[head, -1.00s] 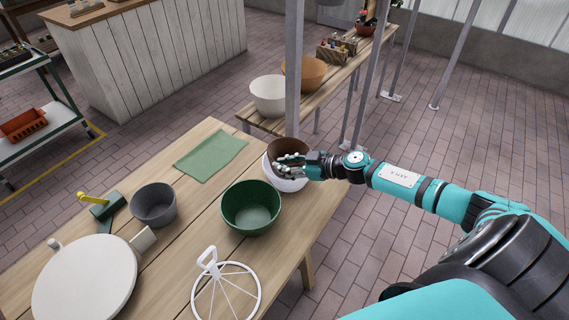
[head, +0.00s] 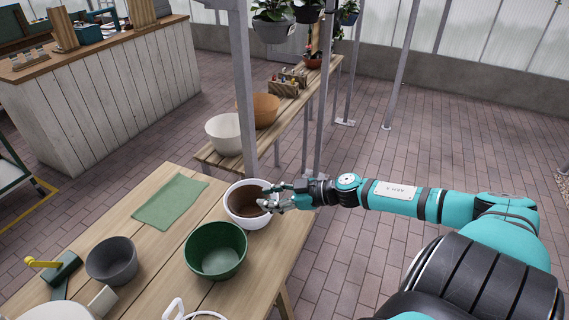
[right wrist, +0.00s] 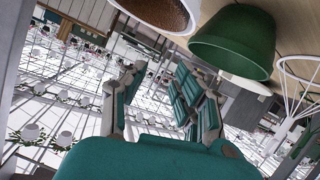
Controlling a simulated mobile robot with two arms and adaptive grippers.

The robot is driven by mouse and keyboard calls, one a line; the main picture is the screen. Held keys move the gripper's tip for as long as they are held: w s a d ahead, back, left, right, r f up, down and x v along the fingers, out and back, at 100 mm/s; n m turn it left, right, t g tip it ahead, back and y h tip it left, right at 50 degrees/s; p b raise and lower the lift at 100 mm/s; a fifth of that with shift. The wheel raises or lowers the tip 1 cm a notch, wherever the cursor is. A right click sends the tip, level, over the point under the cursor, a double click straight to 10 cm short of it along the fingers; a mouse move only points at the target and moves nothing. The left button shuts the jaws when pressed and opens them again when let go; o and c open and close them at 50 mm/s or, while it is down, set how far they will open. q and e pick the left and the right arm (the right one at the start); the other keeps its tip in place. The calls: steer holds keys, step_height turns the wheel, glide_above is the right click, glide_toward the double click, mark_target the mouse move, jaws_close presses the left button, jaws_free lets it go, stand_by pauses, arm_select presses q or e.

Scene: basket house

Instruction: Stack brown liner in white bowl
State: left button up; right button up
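The white bowl (head: 243,221) stands at the far right corner of the wooden table. The brown liner (head: 243,203) sits down inside it, with the white rim showing around it. In the right wrist view, the brown inside (right wrist: 172,12) and white rim (right wrist: 148,20) show at the top edge, cut off. My right gripper (head: 268,203) is at the right side of the bowl's rim, partly covering it. In the right wrist view its fingers (right wrist: 160,98) are spread with nothing between them. My left gripper is not in view.
A green bowl (head: 216,262) stands close in front of the white bowl. A grey bowl (head: 112,265), a green cloth (head: 170,202) and a white wire frame (head: 178,311) are also on the table (head: 165,255). A metal post (head: 243,90) rises just behind.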

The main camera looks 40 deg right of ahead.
steer(key=v, duration=0.4)
steer(key=shift+s+d+r, duration=0.1)
steer(key=shift+s+r, duration=0.05)
steer(key=shift+s, duration=0.05)
